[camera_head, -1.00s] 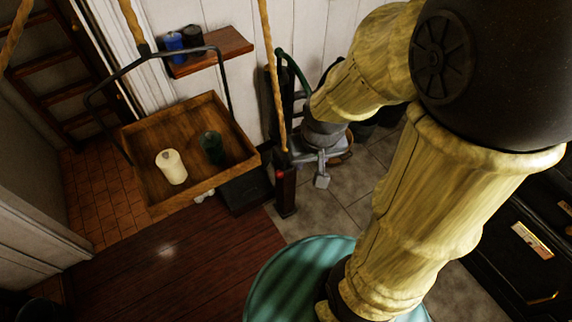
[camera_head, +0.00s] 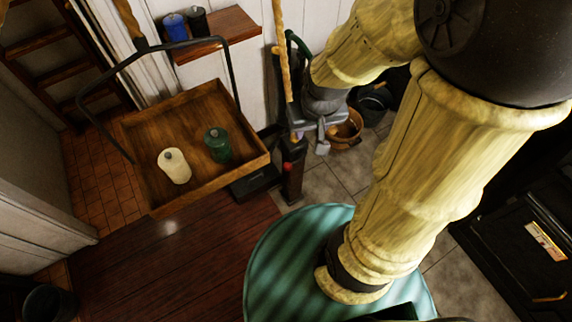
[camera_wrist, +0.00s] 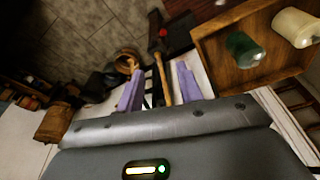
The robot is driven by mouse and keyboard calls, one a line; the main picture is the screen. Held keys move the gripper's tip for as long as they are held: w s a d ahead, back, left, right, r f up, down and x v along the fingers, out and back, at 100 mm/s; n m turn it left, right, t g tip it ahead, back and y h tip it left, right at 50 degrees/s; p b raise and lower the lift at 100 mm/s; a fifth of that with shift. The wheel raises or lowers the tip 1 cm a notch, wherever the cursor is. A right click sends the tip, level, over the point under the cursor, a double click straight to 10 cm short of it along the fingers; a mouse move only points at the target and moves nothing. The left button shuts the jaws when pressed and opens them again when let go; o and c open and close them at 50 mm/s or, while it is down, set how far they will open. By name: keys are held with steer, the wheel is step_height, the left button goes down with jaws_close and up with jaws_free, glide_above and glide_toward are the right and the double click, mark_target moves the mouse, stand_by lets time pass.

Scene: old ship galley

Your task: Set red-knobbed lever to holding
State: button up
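The red-knobbed lever shows in the head view as a dark upright post with a small red knob (camera_head: 288,166), right of the wooden tray. The knob also shows in the wrist view (camera_wrist: 162,32), beyond the fingertips. My gripper (camera_wrist: 158,70) has its two purple fingers apart with nothing held. A tan rope-like length (camera_wrist: 162,82) shows in the gap between them; I cannot tell whether it is between the fingers or beyond. In the head view my grey wrist is above and right of the knob, and the fingers are hard to make out.
A wooden tray (camera_head: 140,188) holds a cream canister (camera_head: 174,166) and a green canister (camera_head: 218,146). A shelf (camera_head: 235,27) bears blue and black canisters. The tan rope (camera_head: 281,50) hangs near the lever. A basket (camera_head: 347,130) stands on the tiles beside my wrist.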

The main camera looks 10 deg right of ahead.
steer(key=o, duration=0.5)
steer(key=shift+f, duration=0.2)
steer(key=m+g+y+b, duration=0.3)
steer(key=m+b, duration=1.4)
steer(key=b, duration=1.9)
glide_toward(289, 164)
steer(key=s+d+r+t+y, duration=0.1)
steer(key=s+d+r, duration=0.1)
steer(key=d+r, duration=0.2)
steer(key=shift+w+a+r, duration=0.15)
steer(key=shift+w+r, duration=0.05)
steer(key=b+x, duration=0.1)
steer(key=x, duration=0.4)
steer(key=b+x, duration=0.2)
steer(key=x, duration=0.4)
steer(key=a+b+x, duration=0.1)
steer(key=x, duration=0.5)
steer(key=shift+w+b, duration=0.25)
steer(key=shift+b, duration=0.1)
jaws_close()
